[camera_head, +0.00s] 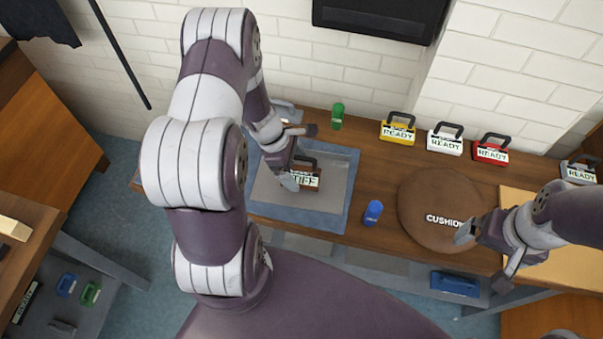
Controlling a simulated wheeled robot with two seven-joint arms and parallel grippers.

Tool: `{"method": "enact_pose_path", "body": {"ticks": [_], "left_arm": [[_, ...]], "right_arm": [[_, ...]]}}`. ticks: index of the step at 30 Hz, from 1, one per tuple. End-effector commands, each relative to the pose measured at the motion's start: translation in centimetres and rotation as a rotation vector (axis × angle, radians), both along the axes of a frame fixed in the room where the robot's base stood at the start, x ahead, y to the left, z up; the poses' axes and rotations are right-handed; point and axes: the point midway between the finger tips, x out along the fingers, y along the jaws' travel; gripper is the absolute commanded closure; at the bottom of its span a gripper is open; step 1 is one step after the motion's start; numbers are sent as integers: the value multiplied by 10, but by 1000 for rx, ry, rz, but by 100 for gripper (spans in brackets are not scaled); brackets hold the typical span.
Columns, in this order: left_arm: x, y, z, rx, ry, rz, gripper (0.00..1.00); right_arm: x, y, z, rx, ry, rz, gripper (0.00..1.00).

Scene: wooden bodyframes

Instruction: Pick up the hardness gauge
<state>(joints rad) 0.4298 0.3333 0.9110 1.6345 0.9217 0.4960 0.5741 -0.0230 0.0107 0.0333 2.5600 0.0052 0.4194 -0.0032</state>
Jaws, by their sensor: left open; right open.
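A brown block with a dark handle and a label ending in "TIFF" (306,180) sits in the grey tray with a blue border (336,206) on the wooden bench. It may be the hardness gauge; no label names it so. My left gripper (300,157) is open beside and over this block, its fingers partly covering the block's left side. I cannot tell whether they touch it. My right gripper (482,259) is open and empty at the right edge of the round brown cushion (425,195), marked "CUSHION".
Yellow (397,134), white (445,144), red (491,154) and grey (578,173) handled blocks line the bench's back. A green cylinder (338,115) and a blue cylinder (373,212) stand near the tray. A blue case (455,284) lies below the bench.

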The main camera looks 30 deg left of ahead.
Motion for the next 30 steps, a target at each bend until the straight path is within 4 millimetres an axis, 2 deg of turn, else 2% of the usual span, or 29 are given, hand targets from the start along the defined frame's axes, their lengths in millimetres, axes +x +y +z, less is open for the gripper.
{"method": "enact_pose_path", "body": {"ticks": [1,4,11,15,17,18,19,20,26,30], "left_arm": [[1,-3,-9,-2,2,-1,6],[2,-7,-19,1,1,-1,6],[3,-8,-21,1,0,-1,6],[3,-8,-21,1,0,-1,52],[3,-8,-21,1,0,-1,72],[3,-8,-21,1,0,-1,76],[3,-8,-20,1,-1,-1,76],[3,-8,-20,1,-1,-1,82],[3,-8,-18,1,-1,-1,82],[3,-8,-6,1,-2,-1,82]], "right_arm": [[0,0,0,0,0,0,0],[0,0,-1,0,0,0,0],[0,0,-1,0,0,0,0],[0,0,-1,0,0,0,0],[0,0,-1,0,0,0,0],[0,0,-1,0,0,0,0],[0,0,-1,0,0,0,0],[0,0,-1,0,0,0,0],[0,0,-1,0,0,0,0],[0,0,0,0,0,0,0]]}}
